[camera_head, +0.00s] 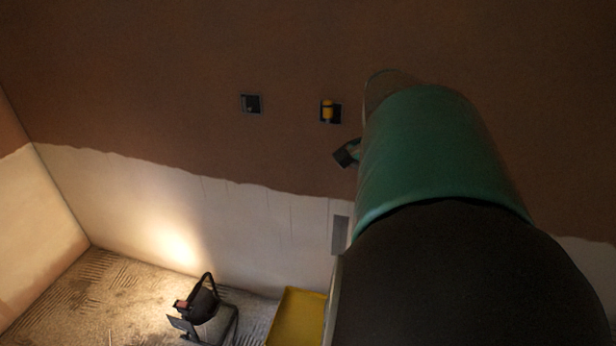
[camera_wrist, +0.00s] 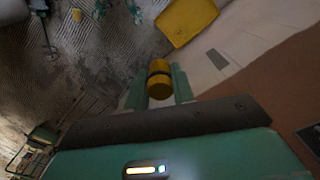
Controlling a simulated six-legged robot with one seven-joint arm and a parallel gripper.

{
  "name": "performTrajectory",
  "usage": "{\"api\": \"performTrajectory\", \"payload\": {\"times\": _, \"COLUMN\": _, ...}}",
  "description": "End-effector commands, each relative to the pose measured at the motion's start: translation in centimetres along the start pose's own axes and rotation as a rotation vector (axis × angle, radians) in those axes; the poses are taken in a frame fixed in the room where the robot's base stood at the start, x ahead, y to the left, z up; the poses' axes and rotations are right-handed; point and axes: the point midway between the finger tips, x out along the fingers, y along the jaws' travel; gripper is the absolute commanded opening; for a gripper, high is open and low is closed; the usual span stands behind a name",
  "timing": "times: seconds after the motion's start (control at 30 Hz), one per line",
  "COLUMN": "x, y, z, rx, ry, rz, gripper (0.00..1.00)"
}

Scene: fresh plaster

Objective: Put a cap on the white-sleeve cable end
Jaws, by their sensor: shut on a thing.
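My gripper (camera_wrist: 159,80) is shut on a yellow cap (camera_wrist: 159,89) with a dark band, held between the two green fingers in the wrist view. In the head view my arm hides most of the gripper. Two dark wall boxes are set in the brown plaster: a left box (camera_head: 251,103) with a small dim grey end inside, and a right box (camera_head: 330,113) with a yellow cap-like piece (camera_head: 327,107) in it. I cannot make out which cable end has the white sleeve. The held cap is apart from both boxes.
A work lamp (camera_head: 203,304) stands on the floor and lights the pale lower wall. A yellow tray (camera_head: 297,318) lies beside my arm; it also shows in the wrist view (camera_wrist: 187,20). A grey plate (camera_head: 340,235) is on the lower wall. The wall around the left box is clear.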

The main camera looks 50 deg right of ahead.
Motion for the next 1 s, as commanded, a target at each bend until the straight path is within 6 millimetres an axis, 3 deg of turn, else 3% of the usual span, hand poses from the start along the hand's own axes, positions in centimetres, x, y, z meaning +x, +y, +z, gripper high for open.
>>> {"api": "performTrajectory", "payload": {"times": 1.0, "x": -6.5, "y": 0.0, "z": 0.0, "rx": 0.000, "ry": 0.002, "rz": -0.001, "gripper": 0.04}}
